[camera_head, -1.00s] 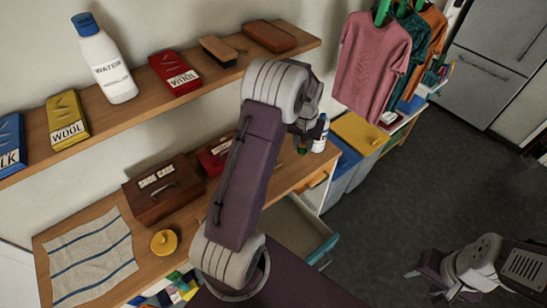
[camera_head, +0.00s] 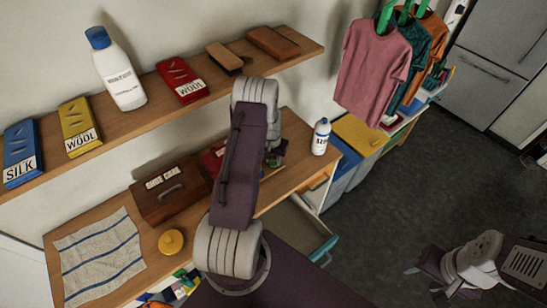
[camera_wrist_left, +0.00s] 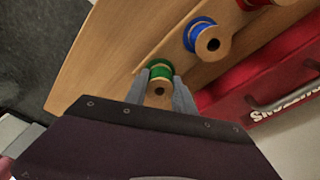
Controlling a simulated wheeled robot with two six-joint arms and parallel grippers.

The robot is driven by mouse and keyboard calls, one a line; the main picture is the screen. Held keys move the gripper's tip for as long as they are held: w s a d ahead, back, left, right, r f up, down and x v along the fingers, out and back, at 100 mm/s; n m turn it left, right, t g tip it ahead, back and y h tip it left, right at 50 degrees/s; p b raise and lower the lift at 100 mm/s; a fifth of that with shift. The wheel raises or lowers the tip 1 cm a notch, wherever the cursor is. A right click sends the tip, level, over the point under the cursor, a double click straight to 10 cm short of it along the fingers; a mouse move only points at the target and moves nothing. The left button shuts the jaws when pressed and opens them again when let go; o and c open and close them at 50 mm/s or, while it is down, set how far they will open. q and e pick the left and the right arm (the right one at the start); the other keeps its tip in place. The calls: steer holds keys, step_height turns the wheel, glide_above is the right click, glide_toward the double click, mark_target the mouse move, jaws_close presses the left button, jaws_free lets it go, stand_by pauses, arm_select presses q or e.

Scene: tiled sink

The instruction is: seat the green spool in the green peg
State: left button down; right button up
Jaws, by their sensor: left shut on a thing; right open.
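My left gripper (camera_wrist_left: 159,84) is shut on the green spool (camera_wrist_left: 160,71), which has a green band and a pale wooden end with a dark hole. In the wrist view the spool is at the end of a row with a blue spool (camera_wrist_left: 202,37) and a red spool (camera_wrist_left: 250,4), by a wooden strip. The green peg is not visible, and I cannot tell whether the spool is around it. In the head view my left arm largely hides the spools. My right gripper (camera_head: 424,279) is open and empty over the floor at lower right.
A red case (camera_wrist_left: 285,85) lies close beside the spools. A white bottle (camera_head: 320,138) stands on the counter right of my left gripper. A brown shoe care box (camera_head: 168,190), yellow knob-like object (camera_head: 171,242) and striped cloth (camera_head: 98,257) are left. A shelf (camera_head: 145,112) runs above.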

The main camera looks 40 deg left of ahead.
arm_select(q)
steer(key=c, duration=1.5)
jaws_free()
steer(key=shift+d+f, duration=0.1)
steer(key=o, duration=0.5)
steer(key=shift+c, duration=0.2)
